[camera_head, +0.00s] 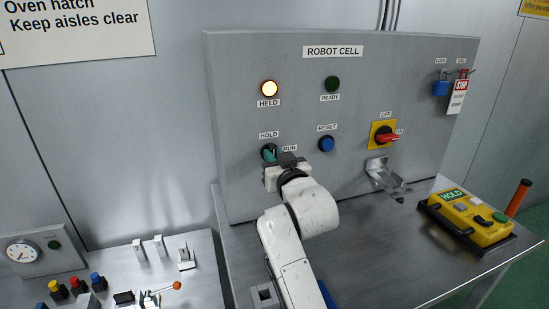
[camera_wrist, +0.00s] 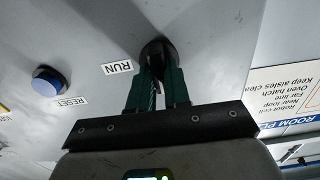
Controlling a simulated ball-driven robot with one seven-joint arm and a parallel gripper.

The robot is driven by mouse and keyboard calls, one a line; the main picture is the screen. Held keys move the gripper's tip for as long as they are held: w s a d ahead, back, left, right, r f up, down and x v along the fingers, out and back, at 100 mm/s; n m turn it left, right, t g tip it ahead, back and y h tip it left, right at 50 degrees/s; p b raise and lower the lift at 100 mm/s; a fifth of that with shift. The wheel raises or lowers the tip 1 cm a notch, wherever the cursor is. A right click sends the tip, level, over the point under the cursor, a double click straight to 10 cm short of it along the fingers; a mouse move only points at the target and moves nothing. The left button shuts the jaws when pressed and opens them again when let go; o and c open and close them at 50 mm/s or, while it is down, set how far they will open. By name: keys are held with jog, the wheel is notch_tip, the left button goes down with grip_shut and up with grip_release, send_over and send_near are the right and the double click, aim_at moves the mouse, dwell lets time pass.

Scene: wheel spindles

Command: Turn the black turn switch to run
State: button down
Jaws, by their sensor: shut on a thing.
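The black turn switch (camera_head: 267,147) sits on the grey ROBOT CELL panel between the HOLD and RUN labels, mostly hidden by my gripper. My gripper (camera_head: 270,155) reaches the panel there. In the wrist view its two green fingers (camera_wrist: 158,78) are shut on the switch (camera_wrist: 157,48), one on each side of its handle. The RUN label (camera_wrist: 117,68) lies left of the switch in that view. Which way the handle points cannot be told clearly. The HELD lamp (camera_head: 269,88) is lit pale yellow; the READY lamp (camera_head: 332,83) is dark green.
A blue RESET button (camera_head: 326,144) and a red rotary handle on a yellow plate (camera_head: 383,134) are right of my gripper. A metal bracket (camera_head: 384,178) juts out below. A yellow HOLD pendant (camera_head: 467,218) lies on the bench at right. A blue padlock (camera_head: 440,88) hangs on the panel.

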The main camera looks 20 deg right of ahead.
jog(key=shift+m, duration=0.3)
jog(key=shift+d+f+m+b, duration=0.1)
jog(key=shift+m+b, duration=0.55)
jog(key=shift+m, duration=2.2)
jog(key=shift+d+f+m+b, duration=0.1)
jog(key=shift+m+b, duration=0.55)
jog(key=shift+m, duration=2.15)
jog(key=shift+d+f+m+b, duration=0.1)
jog(key=shift+m+b, duration=0.55)
jog(key=shift+m, duration=2.2)
jog(key=c, duration=1.1)
grip_release()
